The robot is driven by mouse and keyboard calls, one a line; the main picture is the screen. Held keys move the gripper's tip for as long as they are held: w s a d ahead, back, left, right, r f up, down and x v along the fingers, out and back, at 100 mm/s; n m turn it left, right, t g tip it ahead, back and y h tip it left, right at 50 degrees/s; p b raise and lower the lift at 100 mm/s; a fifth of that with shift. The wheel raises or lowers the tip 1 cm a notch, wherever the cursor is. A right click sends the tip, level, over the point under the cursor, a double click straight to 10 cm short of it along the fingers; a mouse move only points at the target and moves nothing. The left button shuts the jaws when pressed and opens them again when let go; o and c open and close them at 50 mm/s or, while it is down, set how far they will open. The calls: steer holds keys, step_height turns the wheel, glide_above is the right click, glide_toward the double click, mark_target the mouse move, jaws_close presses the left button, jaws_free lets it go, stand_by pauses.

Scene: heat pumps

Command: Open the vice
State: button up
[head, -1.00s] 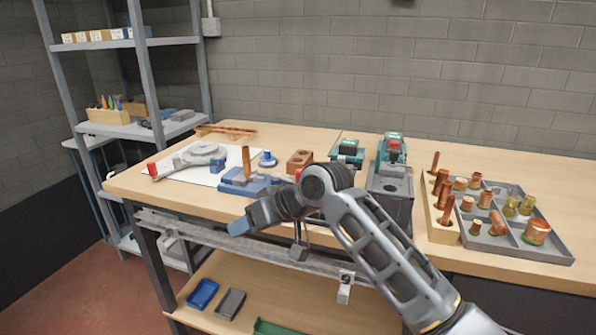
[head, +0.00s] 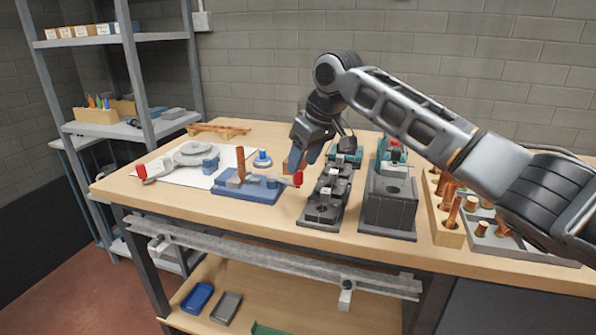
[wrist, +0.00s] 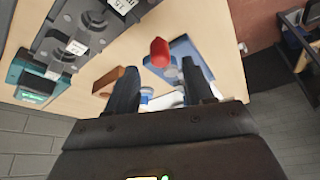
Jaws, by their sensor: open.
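The vice (head: 250,191) is a low blue block on the bench, with a copper tube (head: 240,163) standing upright in it. Its red handle (head: 298,178) sticks out at the right end. In the wrist view the red handle (wrist: 160,52) shows just beyond the fingertips, with the blue vice body (wrist: 187,47) behind it, partly hidden by a finger. My gripper (head: 297,165) is above the handle, pointing down. In the wrist view my gripper (wrist: 159,68) is open, with nothing between its fingers.
A dark grey fixture (head: 327,195) stands close right of the handle, and a taller grey machine (head: 389,200) beyond it. Left of the vice, a grey tool with a red-tipped handle (head: 142,172) lies on white paper. A copper-coloured block (wrist: 118,78) is near my fingers.

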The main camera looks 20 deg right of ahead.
steer(key=shift+x, duration=2.2)
steer(key=shift+c, duration=0.2)
jaws_close()
